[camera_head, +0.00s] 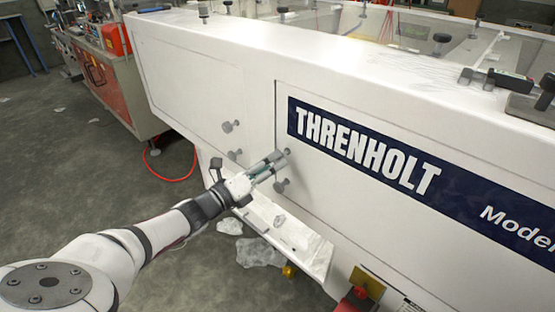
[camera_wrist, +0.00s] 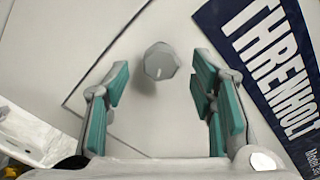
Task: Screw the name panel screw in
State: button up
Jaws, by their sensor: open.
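The name panel is a white panel with a dark blue strip (camera_head: 400,165) reading THRENHOLT, on the side of the white machine. In the wrist view, a grey knob-headed screw (camera_wrist: 160,62) stands out from the white panel, left of the blue strip (camera_wrist: 265,60). My gripper (camera_wrist: 160,90) is open, with teal pads on both sides of the screw and a gap at each side. In the head view my gripper (camera_head: 276,160) is close to the panel near the strip's lower left corner. Another grey knob (camera_head: 281,185) is just below it. How deep the screw sits cannot be told.
A white ledge (camera_head: 290,228) juts out below my gripper. A cart with red panels (camera_head: 100,75) and a red hose (camera_head: 172,178) are at the left. Dark fittings (camera_head: 495,78) stand on the machine's top edge.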

aim_at(276, 161)
jog(key=shift+x, duration=1.8)
jog(key=c, duration=1.2)
